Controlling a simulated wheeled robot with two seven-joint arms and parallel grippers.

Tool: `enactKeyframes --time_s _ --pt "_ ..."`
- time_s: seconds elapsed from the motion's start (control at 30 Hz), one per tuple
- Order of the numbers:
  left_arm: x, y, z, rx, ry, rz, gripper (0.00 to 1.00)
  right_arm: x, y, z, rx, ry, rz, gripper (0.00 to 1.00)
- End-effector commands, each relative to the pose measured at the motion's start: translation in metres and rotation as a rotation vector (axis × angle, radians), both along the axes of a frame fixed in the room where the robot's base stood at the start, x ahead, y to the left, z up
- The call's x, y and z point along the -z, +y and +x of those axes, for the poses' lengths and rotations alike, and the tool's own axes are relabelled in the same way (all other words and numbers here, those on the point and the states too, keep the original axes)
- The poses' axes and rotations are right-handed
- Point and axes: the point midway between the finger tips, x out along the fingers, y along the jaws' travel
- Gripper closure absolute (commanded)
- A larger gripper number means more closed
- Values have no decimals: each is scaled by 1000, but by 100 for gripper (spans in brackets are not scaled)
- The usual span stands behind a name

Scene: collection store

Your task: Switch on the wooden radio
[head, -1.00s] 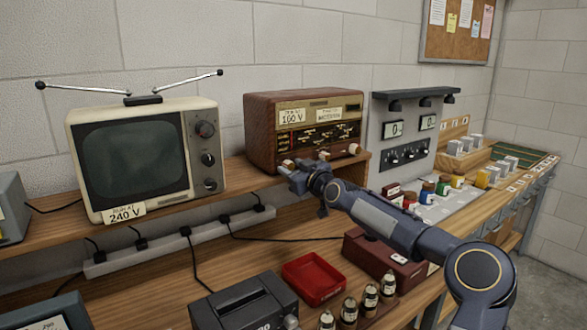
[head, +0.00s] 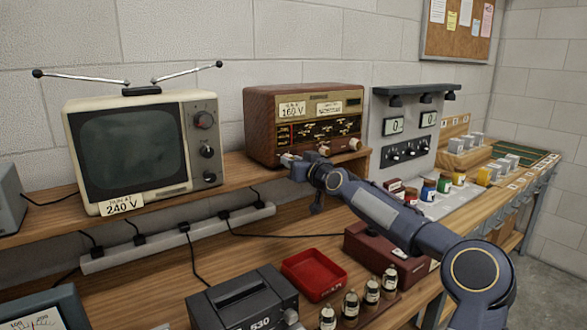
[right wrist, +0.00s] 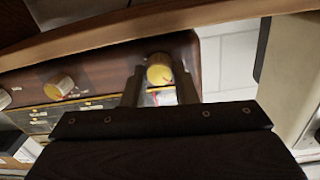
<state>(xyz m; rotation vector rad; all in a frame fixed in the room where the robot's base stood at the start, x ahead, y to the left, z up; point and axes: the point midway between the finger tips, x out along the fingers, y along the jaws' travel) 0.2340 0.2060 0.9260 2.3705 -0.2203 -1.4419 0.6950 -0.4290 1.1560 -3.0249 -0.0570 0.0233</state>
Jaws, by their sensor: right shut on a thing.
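The wooden radio (head: 262,135) stands on the raised shelf against the wall, with a "160 V" tag and another paper label on its front. Its dial (head: 330,130) looks dark. Cream knobs run along its lower front, such as the right one (head: 355,144). My right gripper (head: 290,160) is at the radio's lower left corner and hides most of the left knob. In the right wrist view, which is turned over, the left knob (right wrist: 160,72) sits between the two fingers (right wrist: 160,88), which are shut on it. The middle knob (right wrist: 60,86) is clear. My left gripper is out of view.
A cream television (head: 200,150) tagged "240 V" stands left of the radio. A power strip (head: 170,238) with cords runs below the shelf. On the bench are a red tray (head: 318,292), several small bottles and a dark red box (head: 375,240). Meters stand right of the radio.

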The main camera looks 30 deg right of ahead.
Motion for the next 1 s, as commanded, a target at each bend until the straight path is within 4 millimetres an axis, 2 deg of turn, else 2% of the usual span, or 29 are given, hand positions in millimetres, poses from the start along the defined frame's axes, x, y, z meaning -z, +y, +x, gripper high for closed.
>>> enactKeyframes --time_s 0.1,0.4,1.0 --pt "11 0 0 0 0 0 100 2 0 0 0 6 109 97" --pt "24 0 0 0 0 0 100 0 -1 0 1 29 394 97" --pt "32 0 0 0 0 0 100 -1 -2 0 1 68 874 97"
